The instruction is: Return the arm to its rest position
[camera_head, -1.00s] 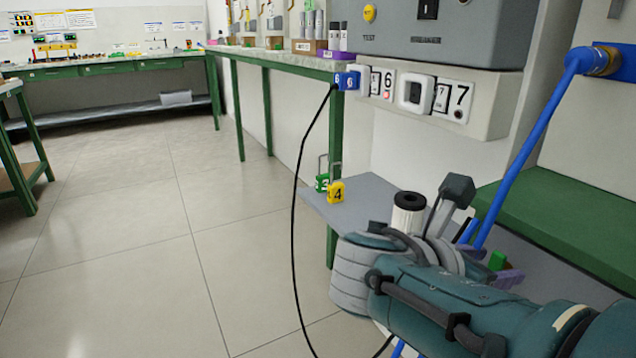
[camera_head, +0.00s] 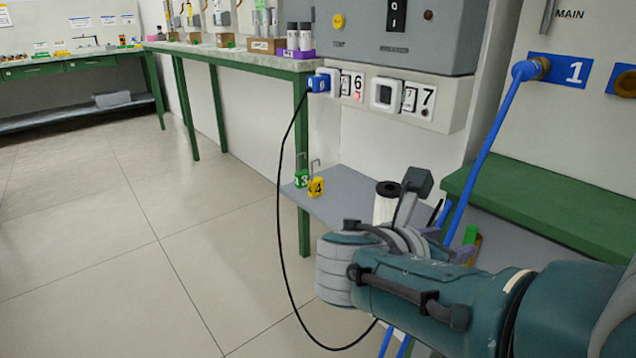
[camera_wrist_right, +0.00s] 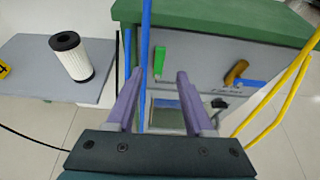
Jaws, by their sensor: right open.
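My right arm (camera_head: 430,283) reaches in from the lower right of the head view, over the floor and before the grey shelf. In the right wrist view my right gripper (camera_wrist_right: 160,78) has its two purple fingers spread apart with nothing held between them. A blue hose (camera_wrist_right: 146,35) passes behind the left finger in that view; I cannot tell how close it is. In the head view the fingers are mostly hidden behind my wrist. My left gripper is in neither current view.
A grey shelf (camera_head: 345,190) holds a white filter cartridge (camera_head: 385,205), a green padlock (camera_head: 301,178) and a yellow padlock (camera_head: 316,187). A black cable (camera_head: 279,230) hangs from a blue plug (camera_head: 319,84). A green bench (camera_head: 550,205) is at right. Floor at left is clear.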

